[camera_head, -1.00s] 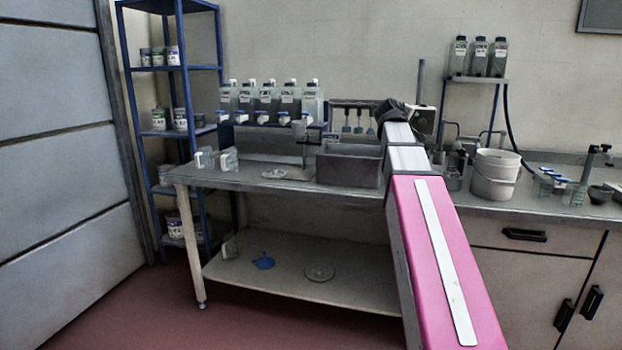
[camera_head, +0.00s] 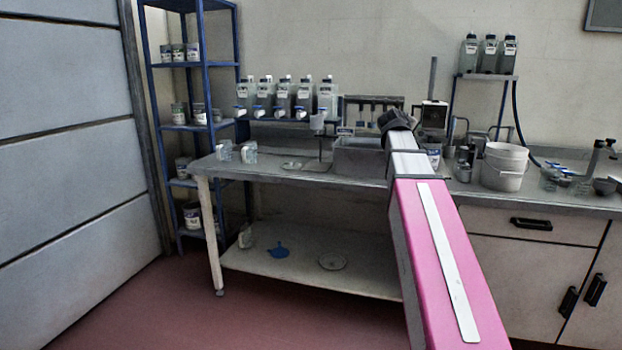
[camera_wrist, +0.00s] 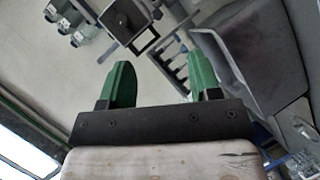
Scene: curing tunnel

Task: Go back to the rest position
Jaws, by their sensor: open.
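My gripper (camera_wrist: 160,85) shows in the wrist view with its two green fingers spread apart and nothing between them. In the head view my pink and grey arm reaches forward over the right part of the steel table (camera_head: 225,166), and its far end is a dark joint near the wall. The gripper itself is hidden from the head view behind the arm.
Several bottles with taps (camera_head: 283,98) stand in a row behind the table. A grey bin (camera_head: 358,156) is beside the arm. A white bucket (camera_head: 503,166) stands on the right counter. A blue shelf rack (camera_head: 205,65) is at the left. The floor (camera_head: 150,310) in front is clear.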

